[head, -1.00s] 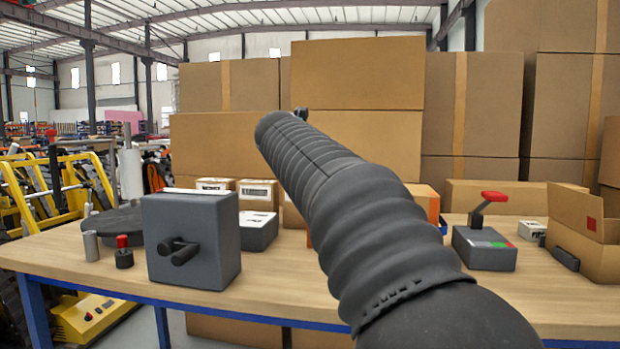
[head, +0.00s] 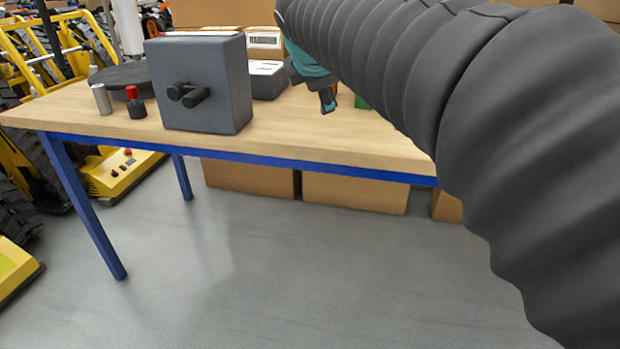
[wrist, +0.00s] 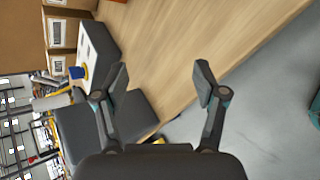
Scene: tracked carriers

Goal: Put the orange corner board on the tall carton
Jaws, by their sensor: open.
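My gripper (head: 322,88) shows in the head view past my sleeved arm, above the wooden table. In the wrist view my gripper (wrist: 161,80) is open, with its two fingers apart and nothing between them. Bare table top and floor show beyond the fingers. I cannot make out the orange corner board in either view now; my arm hides much of the table's right side. No carton in view can be told for sure as the tall carton. Small labelled cartons (wrist: 62,30) stand at the upper left of the wrist view.
The table (head: 300,135) has a blue front edge. A dark grey box with two knobs (head: 200,65) stands left of my gripper. Behind it is a grey device with a white top (head: 267,80). A silver cylinder (head: 102,99) and red-capped piece (head: 135,100) stand farther left.

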